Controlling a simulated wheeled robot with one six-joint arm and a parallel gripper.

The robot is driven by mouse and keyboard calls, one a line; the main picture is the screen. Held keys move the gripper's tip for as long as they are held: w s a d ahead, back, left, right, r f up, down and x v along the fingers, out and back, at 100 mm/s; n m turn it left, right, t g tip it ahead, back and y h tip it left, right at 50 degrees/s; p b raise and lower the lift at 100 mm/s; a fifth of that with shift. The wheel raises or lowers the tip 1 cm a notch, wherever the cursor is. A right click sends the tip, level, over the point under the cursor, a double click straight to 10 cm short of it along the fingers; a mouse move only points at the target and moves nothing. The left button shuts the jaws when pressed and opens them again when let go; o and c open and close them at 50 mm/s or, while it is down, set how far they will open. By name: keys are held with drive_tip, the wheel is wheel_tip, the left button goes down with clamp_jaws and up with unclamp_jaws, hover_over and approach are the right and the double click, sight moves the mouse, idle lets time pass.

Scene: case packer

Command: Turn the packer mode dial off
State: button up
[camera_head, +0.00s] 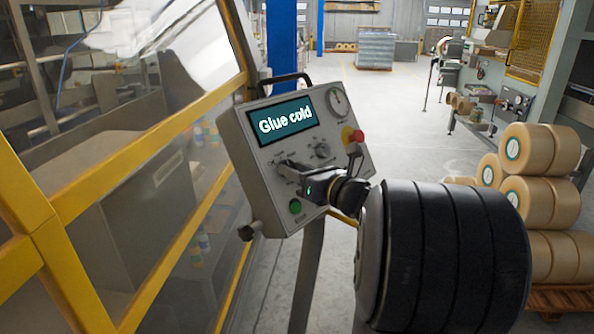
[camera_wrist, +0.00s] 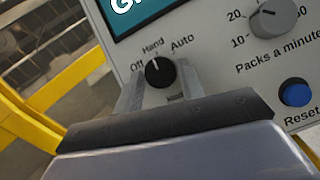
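The mode dial (camera_wrist: 160,72) is a round black knob with a white mark. Its labels read Off at left, Hand at top and Auto at right, and the mark points up toward Hand. It sits on a grey control panel (camera_head: 237,143) with a screen reading "Glue cold". My gripper (camera_wrist: 160,77) is at the panel, with one finger on each side of the dial. Whether the fingers press on it or stand just clear, I cannot tell.
The speed knob (camera_wrist: 274,17), marked Packs a minute, and a blue Reset button (camera_wrist: 295,94) lie right of the dial. A green button (camera_head: 295,206) is below, a red emergency stop (camera_head: 357,136) at right. Yellow guard frame (camera_head: 150,140) stands left; tape rolls (camera_head: 540,148) are stacked right.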

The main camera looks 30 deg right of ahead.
drive_tip(key=c, duration=0.5)
drive_tip(key=shift+f+n, duration=0.1)
drive_tip(key=shift+n, duration=0.2)
drive_tip(key=shift+d+f+n+y+b, duration=0.1)
drive_tip(key=shift+n+y+b, duration=0.4)
drive_tip(key=shift+n+b, duration=0.15)
drive_tip(key=n, duration=0.1)
drive_tip(key=n+g+y+b, duration=0.1)
drive_tip(key=n, duration=0.1)
drive_tip(key=shift+w+d+y, duration=0.1)
drive_tip(key=shift+d+y, duration=0.05)
drive_tip(key=shift+y, duration=0.15)
drive_tip(key=n+g+y, duration=0.1)
drive_tip(key=n, duration=0.1)
drive_tip(key=n+y+b, duration=0.1)
drive_tip(key=n, duration=0.1)
drive_tip(key=shift+w+d+r+n+g, duration=0.1)
drive_tip(key=shift+r+n+g, duration=0.15)
drive_tip(key=shift+g, duration=0.15)
drive_tip(key=shift+n+g+y, duration=0.5)
drive_tip(key=shift+n+g, duration=0.3)
drive_tip(key=shift+n, duration=1.2)
